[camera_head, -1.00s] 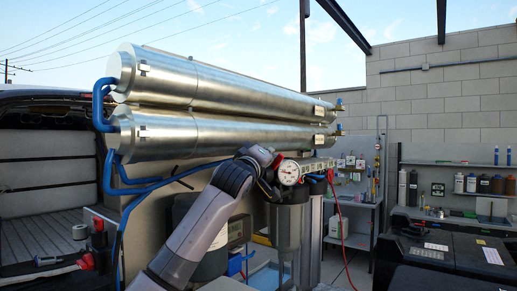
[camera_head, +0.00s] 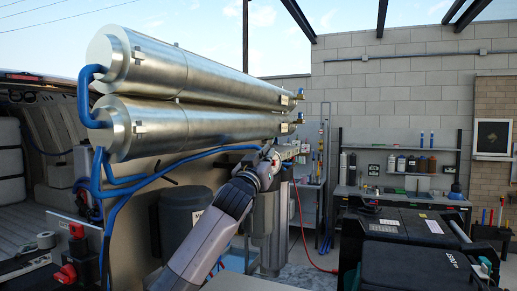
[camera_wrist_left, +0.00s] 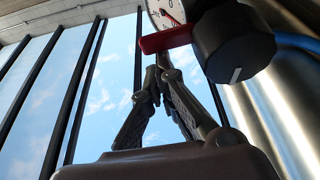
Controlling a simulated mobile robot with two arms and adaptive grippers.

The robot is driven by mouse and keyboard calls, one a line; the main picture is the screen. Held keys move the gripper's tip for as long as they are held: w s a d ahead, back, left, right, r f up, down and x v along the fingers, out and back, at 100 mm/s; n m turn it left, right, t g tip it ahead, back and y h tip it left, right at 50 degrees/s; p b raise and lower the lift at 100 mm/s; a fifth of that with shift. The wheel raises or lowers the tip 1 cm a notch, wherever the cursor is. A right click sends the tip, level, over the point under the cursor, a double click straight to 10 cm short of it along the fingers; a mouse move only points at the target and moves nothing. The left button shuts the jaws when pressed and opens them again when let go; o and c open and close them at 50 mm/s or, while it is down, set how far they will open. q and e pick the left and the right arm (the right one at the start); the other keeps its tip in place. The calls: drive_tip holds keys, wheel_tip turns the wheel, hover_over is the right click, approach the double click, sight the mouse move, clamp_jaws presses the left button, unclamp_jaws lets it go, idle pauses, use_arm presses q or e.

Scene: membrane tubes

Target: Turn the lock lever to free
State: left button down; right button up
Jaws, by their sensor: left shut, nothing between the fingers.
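My left gripper (camera_head: 268,158) is at the far end of my raised arm, beside the steel tubes. In the left wrist view its fingers (camera_wrist_left: 157,72) are shut and empty, with their tips just below a red lever (camera_wrist_left: 166,38). I cannot tell whether they touch it. The red lever points left from beside a black round knob (camera_wrist_left: 235,45) with a white mark. A white dial gauge (camera_wrist_left: 170,12) is partly visible above the lever. In the head view the gauge (camera_head: 266,172) is small and partly covered by the gripper. My right gripper is not in view.
Two large steel membrane tubes (camera_head: 200,85) lie stacked above my arm. Blue hoses (camera_head: 122,185) run along their left end. A dark canister (camera_head: 183,208) stands behind the arm. A black machine (camera_head: 400,230) and a shelf (camera_head: 400,150) stand at right.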

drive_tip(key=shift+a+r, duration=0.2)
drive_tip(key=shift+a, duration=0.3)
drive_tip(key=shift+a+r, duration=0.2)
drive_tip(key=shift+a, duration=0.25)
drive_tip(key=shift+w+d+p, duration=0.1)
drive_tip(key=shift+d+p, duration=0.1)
drive_tip(key=shift+p, duration=0.1)
